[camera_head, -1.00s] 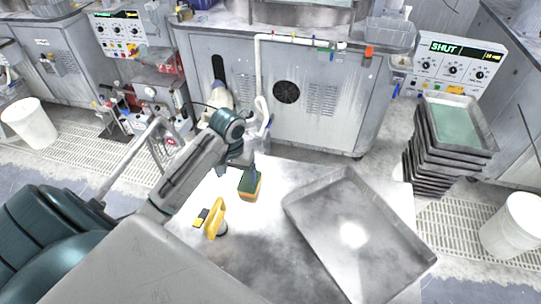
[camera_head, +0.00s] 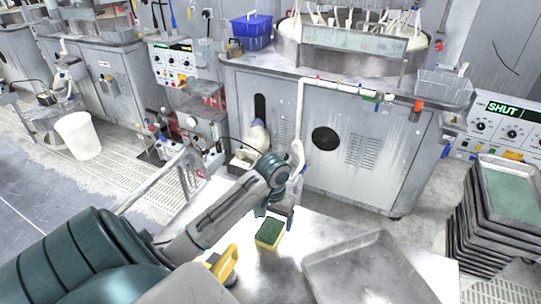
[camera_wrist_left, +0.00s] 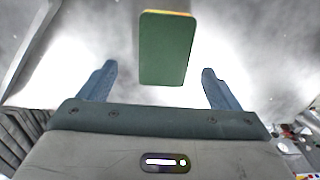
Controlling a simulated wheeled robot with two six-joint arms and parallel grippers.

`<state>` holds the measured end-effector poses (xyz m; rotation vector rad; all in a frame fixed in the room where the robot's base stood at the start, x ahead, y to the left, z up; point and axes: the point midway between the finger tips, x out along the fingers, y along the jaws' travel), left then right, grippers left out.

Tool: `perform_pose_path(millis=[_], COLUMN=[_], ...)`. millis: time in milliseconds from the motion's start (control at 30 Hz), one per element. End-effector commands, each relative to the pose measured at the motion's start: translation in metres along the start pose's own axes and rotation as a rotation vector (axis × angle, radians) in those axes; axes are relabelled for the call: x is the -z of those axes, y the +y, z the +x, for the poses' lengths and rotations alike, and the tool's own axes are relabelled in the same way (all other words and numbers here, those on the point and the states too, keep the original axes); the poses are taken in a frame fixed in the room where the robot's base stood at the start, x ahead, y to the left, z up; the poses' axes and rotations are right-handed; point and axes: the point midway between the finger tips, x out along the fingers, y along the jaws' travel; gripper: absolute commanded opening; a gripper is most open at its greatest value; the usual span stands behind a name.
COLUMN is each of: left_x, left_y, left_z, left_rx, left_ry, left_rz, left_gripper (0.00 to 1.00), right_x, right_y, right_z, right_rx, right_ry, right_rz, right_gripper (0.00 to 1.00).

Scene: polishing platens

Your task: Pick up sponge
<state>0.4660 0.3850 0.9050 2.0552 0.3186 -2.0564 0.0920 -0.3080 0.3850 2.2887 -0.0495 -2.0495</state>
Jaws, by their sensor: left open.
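The sponge (camera_head: 269,234), green on top with a yellow side, lies on the light worktable (camera_head: 325,228) in the head view. It also shows in the left wrist view (camera_wrist_left: 164,50), beyond and between the two fingers. My left gripper (camera_head: 273,212) is right by the sponge's far side in the head view. In the left wrist view the left gripper (camera_wrist_left: 158,84) is open, its fingers apart with nothing between the tips. My right gripper is not in view.
A yellow-handled tool (camera_head: 225,263) lies left of the sponge. An empty metal tray (camera_head: 368,273) lies to its right. A polishing machine cabinet (camera_head: 345,140) stands behind the table, and a stack of trays (camera_head: 484,222) stands at the right.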

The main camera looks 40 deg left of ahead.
Motion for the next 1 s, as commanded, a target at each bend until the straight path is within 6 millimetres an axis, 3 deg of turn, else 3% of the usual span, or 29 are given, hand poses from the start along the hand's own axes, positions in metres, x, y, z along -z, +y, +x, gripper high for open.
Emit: perform_pose_path(millis=[300, 633, 867, 1000], left_x=[0.001, 0.001, 0.001, 0.001], left_y=[-0.005, -0.005, -0.005, -0.005], left_z=[0.041, 0.050, 0.049, 0.049], left_rx=[-0.001, 0.001, 0.001, 0.001], left_ry=[-0.004, -0.001, -0.001, -0.001], left_rz=[-0.001, 0.001, 0.001, 0.001], left_gripper=[0.85, 0.85, 0.39, 0.37], right_x=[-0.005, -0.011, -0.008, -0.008], right_y=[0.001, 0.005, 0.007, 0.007], right_z=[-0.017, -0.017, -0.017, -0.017], right_rx=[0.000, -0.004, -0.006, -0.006], right_ry=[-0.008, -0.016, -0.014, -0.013], right_rz=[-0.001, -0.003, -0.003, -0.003], right_gripper=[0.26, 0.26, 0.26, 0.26])
